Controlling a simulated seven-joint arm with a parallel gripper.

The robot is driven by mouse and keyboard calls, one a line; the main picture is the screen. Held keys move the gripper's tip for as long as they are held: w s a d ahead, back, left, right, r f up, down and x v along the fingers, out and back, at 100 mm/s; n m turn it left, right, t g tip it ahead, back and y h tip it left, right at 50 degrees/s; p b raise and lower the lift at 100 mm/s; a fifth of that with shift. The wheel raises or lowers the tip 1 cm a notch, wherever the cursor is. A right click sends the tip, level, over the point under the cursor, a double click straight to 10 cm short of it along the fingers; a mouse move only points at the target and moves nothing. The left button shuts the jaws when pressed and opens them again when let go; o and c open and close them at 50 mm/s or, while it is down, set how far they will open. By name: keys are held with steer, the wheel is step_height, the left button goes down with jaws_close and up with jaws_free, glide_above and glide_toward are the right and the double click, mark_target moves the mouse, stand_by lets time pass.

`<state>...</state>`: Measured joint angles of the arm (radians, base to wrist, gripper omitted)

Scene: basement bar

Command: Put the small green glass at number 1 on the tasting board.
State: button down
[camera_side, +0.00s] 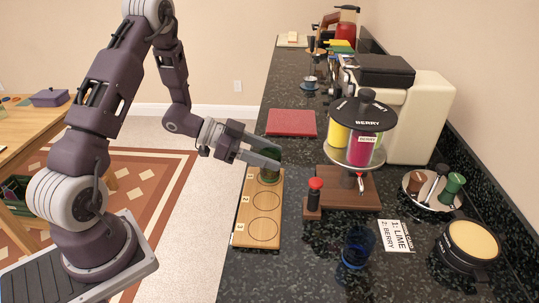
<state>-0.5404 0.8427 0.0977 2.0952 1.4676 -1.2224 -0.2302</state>
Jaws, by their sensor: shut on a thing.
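The small green glass (269,176) is upright at the far end of the wooden tasting board (240,239). My gripper (271,162) reaches in from the left and is shut on the glass, with its fingers covering part of it. The board shows two empty rings, with a 2 and a 3 beside them at its left edge. Whether the glass base touches the board cannot be told.
A dispenser (355,152) labelled BERRY stands on a wooden base right of the board. A red-topped black post (314,196) stands close to the board. A blue glass (356,250), a card (395,236) reading LIME and BERRY, and a round tray (417,190) lie nearer right. A red mat (291,123) lies behind.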

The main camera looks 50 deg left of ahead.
steer(key=shift+f, duration=0.1)
steer(key=c, duration=0.7)
jaws_free()
steer(key=shift+o, duration=0.2)
